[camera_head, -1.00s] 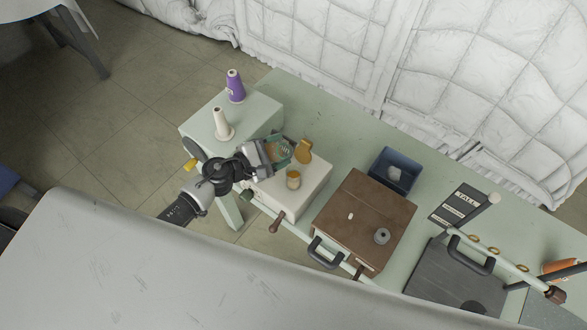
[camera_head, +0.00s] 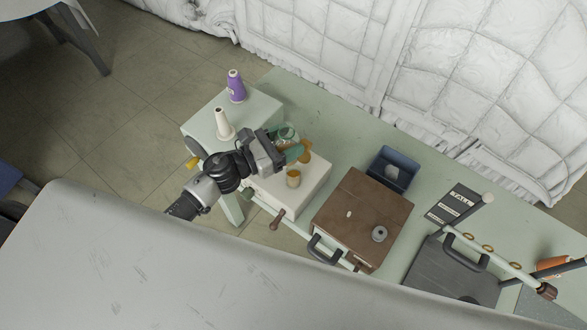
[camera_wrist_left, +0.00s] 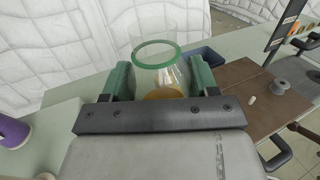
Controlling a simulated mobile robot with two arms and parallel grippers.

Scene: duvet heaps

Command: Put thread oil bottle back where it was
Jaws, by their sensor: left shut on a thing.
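My left gripper (camera_head: 288,148) is over the back of the white box (camera_head: 313,187). In the left wrist view its green fingers (camera_wrist_left: 160,82) are shut on a clear vessel with a green ring (camera_wrist_left: 158,54), which I take to be the thread oil bottle; no label is readable. In the head view this bottle (camera_head: 287,131) shows only partly beyond the fingers. An amber patch (camera_wrist_left: 164,92) shows through or behind its lower part. An amber piece (camera_head: 306,155) at the box's back is partly hidden by the gripper. My right gripper is not in view.
A small amber jar (camera_head: 293,178) stands on the white box. A pale green block (camera_head: 262,110) carries white (camera_head: 223,125) and purple (camera_head: 236,87) thread cones. A brown-topped box (camera_head: 345,200) and blue bin (camera_head: 404,158) stand to the right. The green tabletop (camera_head: 335,115) behind is clear.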

